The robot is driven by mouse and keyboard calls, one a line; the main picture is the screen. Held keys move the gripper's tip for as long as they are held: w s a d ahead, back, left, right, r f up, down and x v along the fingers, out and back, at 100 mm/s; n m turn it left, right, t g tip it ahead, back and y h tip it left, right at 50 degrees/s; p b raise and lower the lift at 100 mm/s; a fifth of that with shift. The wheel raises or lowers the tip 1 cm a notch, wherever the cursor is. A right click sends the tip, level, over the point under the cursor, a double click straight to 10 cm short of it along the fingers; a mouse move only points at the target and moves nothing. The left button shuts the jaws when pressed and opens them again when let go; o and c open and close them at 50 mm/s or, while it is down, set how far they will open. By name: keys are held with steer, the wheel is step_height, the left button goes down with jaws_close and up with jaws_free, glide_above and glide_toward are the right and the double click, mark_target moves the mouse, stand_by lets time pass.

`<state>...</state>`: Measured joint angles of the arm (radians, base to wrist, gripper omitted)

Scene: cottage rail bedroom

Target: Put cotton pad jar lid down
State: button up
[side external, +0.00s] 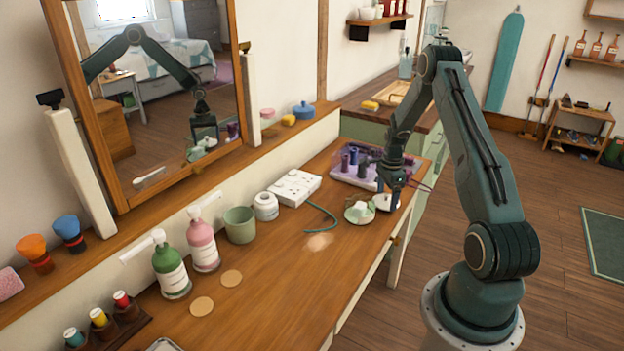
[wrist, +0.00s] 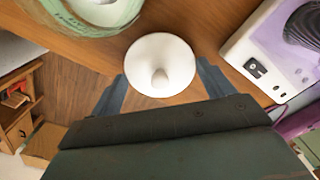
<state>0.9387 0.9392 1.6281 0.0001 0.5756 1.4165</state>
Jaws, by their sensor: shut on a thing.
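My gripper (side external: 387,192) is shut on a round white lid with a small central knob. In the wrist view the lid (wrist: 160,50) sits between my gripper's two fingers (wrist: 162,72), its knob facing the camera. The lid (side external: 384,203) is near the table's front right edge in the side view; I cannot tell whether it touches the wood. Just left of it is a pale green round dish (side external: 350,217) with white contents (side external: 359,208). This dish also shows, cut off, in the wrist view (wrist: 125,22).
A clear tray (side external: 345,178) of dark and purple cylinders stands behind my gripper. A white socket box (side external: 296,186), white jar (side external: 265,207), green cup (side external: 239,225) and pump bottles (side external: 202,245) stand farther left. Bare wooden tabletop (side external: 290,285) lies in front of them.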

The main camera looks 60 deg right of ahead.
mark_target(387, 194)
steer(key=shift+f, duration=0.35)
steer(key=o, duration=0.9)
step_height(387, 194, up, 12)
steer(key=shift+r, duration=0.2)
stand_by(0.4)
